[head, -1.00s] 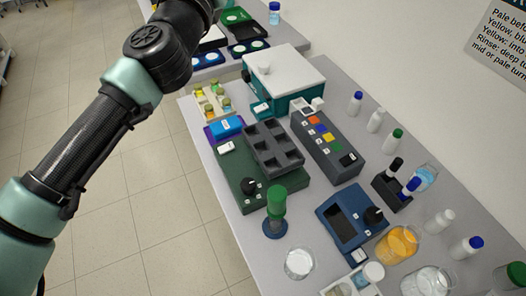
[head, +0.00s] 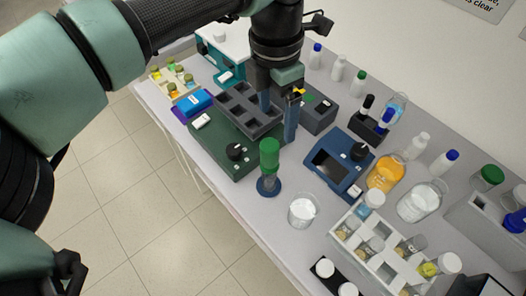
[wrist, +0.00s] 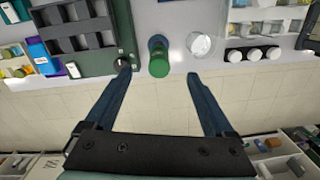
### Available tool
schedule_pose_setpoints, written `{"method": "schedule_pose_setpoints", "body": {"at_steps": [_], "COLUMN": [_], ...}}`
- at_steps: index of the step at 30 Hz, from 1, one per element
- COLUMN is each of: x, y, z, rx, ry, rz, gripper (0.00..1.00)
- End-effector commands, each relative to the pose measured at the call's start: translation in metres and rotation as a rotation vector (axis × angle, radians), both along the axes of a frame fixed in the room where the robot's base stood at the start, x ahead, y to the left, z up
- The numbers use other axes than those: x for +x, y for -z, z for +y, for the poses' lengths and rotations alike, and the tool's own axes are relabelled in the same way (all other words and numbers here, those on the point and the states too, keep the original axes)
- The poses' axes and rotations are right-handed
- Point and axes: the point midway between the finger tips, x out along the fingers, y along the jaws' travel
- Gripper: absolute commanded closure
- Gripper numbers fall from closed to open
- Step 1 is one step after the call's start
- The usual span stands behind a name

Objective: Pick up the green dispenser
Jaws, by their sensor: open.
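The green dispenser (head: 269,158) stands upright on the bench, with a green upper part and a dark blue round base. It also shows in the wrist view (wrist: 158,62), between my fingers' lines and just beyond their tips. My gripper (head: 278,122) is open and empty, pointing down. In the head view it hangs behind the dispenser, over the grey tray's right end. In the wrist view my gripper's two blue fingers (wrist: 159,72) are spread wide, one to each side of the dispenser, with no contact visible.
A dark green device with a black knob (head: 235,152) is left of the dispenser. A glass beaker (head: 302,210) stands close to its right. A blue instrument (head: 338,165) is behind on the right. A white rack (head: 385,245) holds several jars. The bench's front edge is near.

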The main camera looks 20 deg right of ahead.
Motion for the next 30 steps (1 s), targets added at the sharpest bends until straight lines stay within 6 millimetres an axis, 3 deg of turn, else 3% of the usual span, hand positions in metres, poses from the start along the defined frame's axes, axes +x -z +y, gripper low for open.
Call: {"method": "schedule_pose_setpoints", "body": {"at_steps": [5, 13, 20, 30], "x": [0.000, -0.002, -0.002, -0.006], "y": [0.016, 0.064, 0.080, 0.125], "z": [0.006, 0.005, 0.006, 0.012], "rx": [0.039, 0.034, 0.033, 0.033], "ry": [-0.009, -0.008, -0.008, -0.007], "rz": [-0.002, -0.002, -0.004, -0.003], "gripper": [0.12, 0.12, 0.12, 0.12]}}
